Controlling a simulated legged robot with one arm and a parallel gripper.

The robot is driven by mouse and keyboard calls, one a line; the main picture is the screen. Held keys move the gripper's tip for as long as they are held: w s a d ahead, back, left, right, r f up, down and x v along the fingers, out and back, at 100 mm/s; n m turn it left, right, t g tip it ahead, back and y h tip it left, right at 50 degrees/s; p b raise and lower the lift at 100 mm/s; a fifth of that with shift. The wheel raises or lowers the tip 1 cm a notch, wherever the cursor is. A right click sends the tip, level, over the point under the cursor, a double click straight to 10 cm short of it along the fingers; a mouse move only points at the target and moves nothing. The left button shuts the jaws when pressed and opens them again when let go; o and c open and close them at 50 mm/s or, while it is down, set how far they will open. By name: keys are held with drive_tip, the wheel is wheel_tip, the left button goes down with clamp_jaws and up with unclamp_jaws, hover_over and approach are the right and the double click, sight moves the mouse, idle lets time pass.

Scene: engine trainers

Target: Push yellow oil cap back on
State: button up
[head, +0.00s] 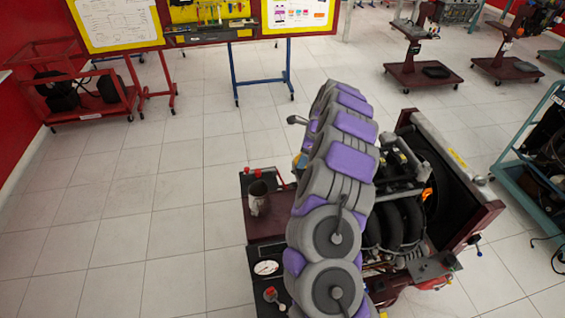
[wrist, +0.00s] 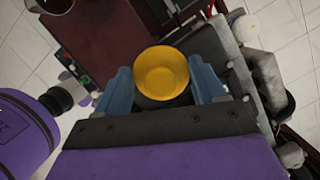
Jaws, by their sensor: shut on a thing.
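In the wrist view, the yellow oil cap (wrist: 162,73) sits between the two blue fingers of my gripper (wrist: 162,84), which are shut on it. I look at its round, dished face. A dark part shows just below the cap, and I cannot tell whether the cap touches the engine. In the head view, my purple and grey arm reaches over the engine trainer (head: 408,217) and hides much of its left side. My gripper and the cap cannot be made out clearly there.
A dark cup (head: 259,198) stands on the trainer's dark red plate (head: 268,230), left of my arm. A round gauge (head: 266,267) is nearer. A teal cart (head: 510,165) stands at the right. The tiled floor at the left is clear.

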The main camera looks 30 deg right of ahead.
drive_tip(key=d+f+m+b, duration=0.2)
drive_tip(key=d+f, duration=0.1)
drive_tip(key=f, duration=0.3)
drive_tip(key=shift+d+f+m+b, duration=0.15)
drive_tip(key=shift+d+m+b, duration=0.15)
drive_tip(key=shift+d+b, duration=0.1)
idle(0.4)
drive_tip(key=shift+d, duration=0.1)
idle(0.4)
drive_tip(key=shift+p, duration=1.25)
idle(0.6)
drive_tip(key=shift+p, duration=1.1)
idle(1.4)
